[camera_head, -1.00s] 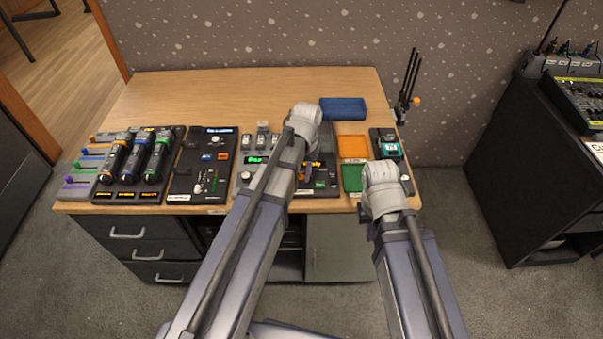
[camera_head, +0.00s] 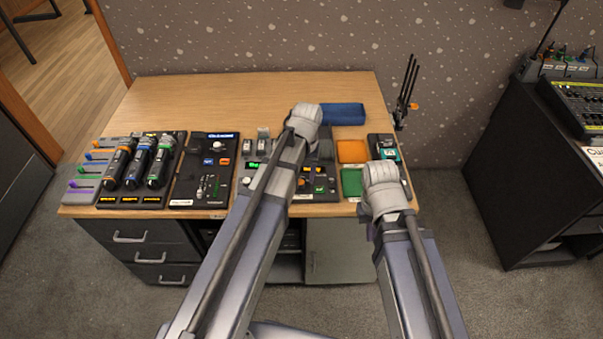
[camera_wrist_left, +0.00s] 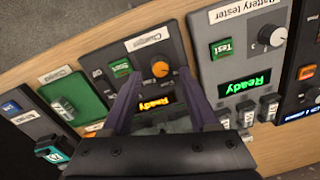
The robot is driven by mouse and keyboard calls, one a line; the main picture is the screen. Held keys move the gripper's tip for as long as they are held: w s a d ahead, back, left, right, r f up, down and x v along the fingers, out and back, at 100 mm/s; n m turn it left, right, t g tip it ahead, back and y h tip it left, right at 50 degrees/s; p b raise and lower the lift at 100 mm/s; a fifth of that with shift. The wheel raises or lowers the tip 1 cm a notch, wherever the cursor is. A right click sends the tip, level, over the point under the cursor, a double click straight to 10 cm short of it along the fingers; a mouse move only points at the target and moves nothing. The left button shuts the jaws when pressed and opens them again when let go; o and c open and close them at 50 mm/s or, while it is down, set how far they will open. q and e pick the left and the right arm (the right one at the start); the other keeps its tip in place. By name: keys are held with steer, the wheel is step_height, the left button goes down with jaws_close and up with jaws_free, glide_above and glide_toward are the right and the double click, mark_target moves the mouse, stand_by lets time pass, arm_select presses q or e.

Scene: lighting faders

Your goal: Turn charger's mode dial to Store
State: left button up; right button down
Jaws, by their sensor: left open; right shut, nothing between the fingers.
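The charger (camera_wrist_left: 179,43) is a dark panel with a tag, a green button and a lit display reading Ready (camera_wrist_left: 157,104). Its orange mode dial (camera_wrist_left: 160,69) sits between the two purple fingers of my open left gripper (camera_wrist_left: 159,75) in the left wrist view. I cannot tell whether the fingers touch it, and its setting is too small to read. In the head view the charger (camera_head: 321,188) is partly hidden by my left arm. My right gripper is mostly hidden under its wrist (camera_head: 381,185), over the desk's front right.
The battery tester (camera_wrist_left: 238,60) stands beside the charger. Green (camera_head: 351,183) and orange (camera_head: 352,151) trays and a blue box (camera_head: 343,114) lie to the right. Microphones (camera_head: 137,163) and a fader panel (camera_head: 205,170) are at the left. The desk's back left (camera_head: 200,100) is clear.

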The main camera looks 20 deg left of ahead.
mark_target(303, 182)
arm_select(q)
step_height(303, 182, up, 5)
steer(key=p, duration=0.4)
steer(key=shift+d+r, duration=0.15)
arm_select(e)
step_height(303, 182, up, 5)
steer(key=shift+r, duration=0.1)
arm_select(q)
steer(key=s+d+m, duration=0.4)
steer(key=s+d, duration=0.6)
steer(key=s, duration=0.4)
steer(key=shift+s+y, duration=0.3)
steer(key=shift+s, duration=0.1)
